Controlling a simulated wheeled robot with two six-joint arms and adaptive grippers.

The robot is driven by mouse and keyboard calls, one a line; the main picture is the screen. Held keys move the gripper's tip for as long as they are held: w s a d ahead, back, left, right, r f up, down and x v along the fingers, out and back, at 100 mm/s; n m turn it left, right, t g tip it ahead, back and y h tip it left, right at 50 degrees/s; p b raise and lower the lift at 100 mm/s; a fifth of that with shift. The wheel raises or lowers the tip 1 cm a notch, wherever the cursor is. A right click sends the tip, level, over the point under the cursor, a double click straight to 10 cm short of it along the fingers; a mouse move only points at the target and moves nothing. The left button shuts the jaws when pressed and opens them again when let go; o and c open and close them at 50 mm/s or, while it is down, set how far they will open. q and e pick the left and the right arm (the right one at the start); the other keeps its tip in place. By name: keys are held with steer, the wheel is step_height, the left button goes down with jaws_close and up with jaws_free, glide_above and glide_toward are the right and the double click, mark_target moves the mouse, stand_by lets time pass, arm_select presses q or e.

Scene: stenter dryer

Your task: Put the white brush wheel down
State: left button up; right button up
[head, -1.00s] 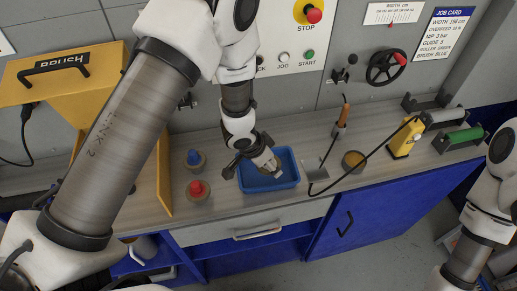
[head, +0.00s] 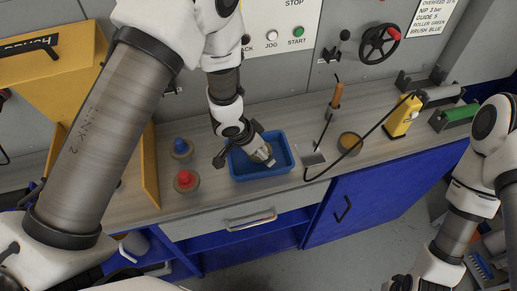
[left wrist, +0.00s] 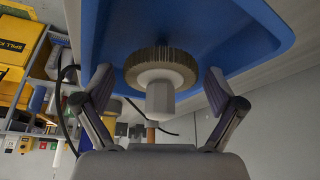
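The white brush wheel, with its pale hub (left wrist: 160,96) and ring of tan bristles (left wrist: 160,64), is in the blue tray (head: 286,165). My left gripper (left wrist: 162,98) is over the tray, its two fingers spread on either side of the hub with a visible gap on each side. In the head view the left gripper (head: 258,152) reaches down into the tray and partly hides the wheel (head: 263,153). My right gripper is low at the right edge of the head view (head: 402,284), cut off by the frame, so its fingers cannot be made out.
A red-topped knob (head: 186,180) and a blue-topped knob (head: 181,149) stand left of the tray. An orange-handled tool (head: 336,96), a round tan-topped pot (head: 349,143) and a yellow device (head: 401,117) with a black cable stand to the right. A green roller (head: 459,113) lies farther right.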

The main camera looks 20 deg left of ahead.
arm_select(q)
steer(key=shift+r, duration=0.1)
steer(key=shift+r, duration=0.25)
steer(key=p+v, duration=0.2)
steer(key=v, duration=0.9)
steer(key=shift+s+a+r, duration=0.2)
